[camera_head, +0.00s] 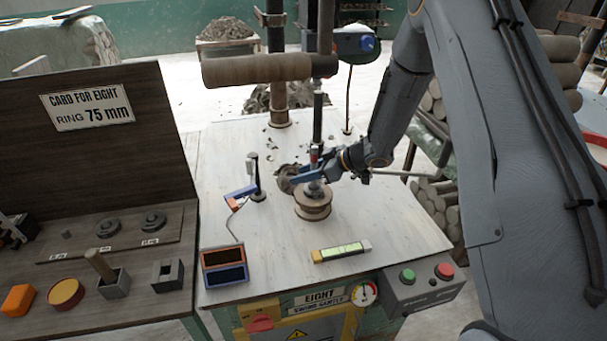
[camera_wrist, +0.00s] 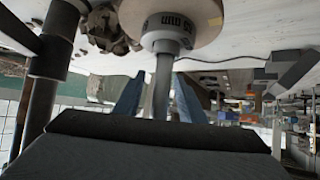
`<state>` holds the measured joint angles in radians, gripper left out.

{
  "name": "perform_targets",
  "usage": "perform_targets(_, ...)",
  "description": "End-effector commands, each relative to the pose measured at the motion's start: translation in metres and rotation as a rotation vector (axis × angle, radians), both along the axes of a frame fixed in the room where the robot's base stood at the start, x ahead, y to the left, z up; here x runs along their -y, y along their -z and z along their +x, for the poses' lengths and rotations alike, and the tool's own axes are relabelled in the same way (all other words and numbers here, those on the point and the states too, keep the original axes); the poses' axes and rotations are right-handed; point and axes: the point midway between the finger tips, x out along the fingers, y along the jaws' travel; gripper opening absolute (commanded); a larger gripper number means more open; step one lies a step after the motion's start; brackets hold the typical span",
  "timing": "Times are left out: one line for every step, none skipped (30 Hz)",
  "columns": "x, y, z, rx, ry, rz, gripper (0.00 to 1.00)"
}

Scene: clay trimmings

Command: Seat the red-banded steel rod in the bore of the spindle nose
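The steel rod (camera_wrist: 164,80) stands upright above the spindle nose, and in the wrist view its lower end meets the nose's light grey collar (camera_wrist: 167,33). Whether it is fully down in the bore is hidden. In the head view, a red band (camera_head: 314,156) shows just above my gripper (camera_head: 312,177). The spindle nose (camera_head: 314,190) sits on a round wooden wheel (camera_head: 313,207). In the wrist view, my gripper's two blue fingers (camera_wrist: 160,80) stand on either side of the rod. Gaps show between fingers and rod, so the gripper looks open around it.
A dark upright post (camera_head: 278,90) and a wooden roller (camera_head: 256,68) stand behind the wheel. A small stand (camera_head: 254,175) is to the left. The right tabletop (camera_head: 400,225) is clear.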

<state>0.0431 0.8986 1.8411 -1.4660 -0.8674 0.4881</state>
Motion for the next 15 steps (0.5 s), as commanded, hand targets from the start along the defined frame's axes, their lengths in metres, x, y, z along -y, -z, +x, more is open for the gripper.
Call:
perform_targets(0.0,0.0,0.0,0.0,0.0,0.0,0.37)
perform_targets(0.0,0.001,-0.001,-0.002,0.0,0.0,0.37)
perform_targets(0.0,0.001,-0.001,-0.002,0.0,0.0,0.37)
perform_targets(0.001,0.0,-0.001,-0.001,0.001,-0.001,0.37)
perform_targets(0.001,0.0,-0.001,-0.001,0.001,-0.001,0.37)
perform_targets(0.003,-0.002,-0.001,0.0,0.0,-0.001,0.37)
perform_targets(0.005,-0.003,-0.002,0.0,0.001,-0.001,0.37)
perform_targets(0.007,-0.004,-0.003,0.0,0.001,-0.001,0.37)
perform_targets(0.011,-0.007,-0.004,0.001,0.002,0.0,0.37)
perform_targets(0.015,-0.01,-0.005,0.001,0.003,0.0,0.37)
perform_targets(0.018,-0.012,-0.007,0.001,0.003,0.0,0.37)
perform_targets(0.023,-0.016,-0.01,0.001,0.002,0.0,0.37)
perform_targets(0.027,-0.019,-0.011,0.002,0.002,0.0,0.37)
perform_targets(0.031,-0.021,-0.013,0.001,0.003,0.001,0.37)
perform_targets(0.035,-0.025,-0.015,0.002,0.002,0.0,0.37)
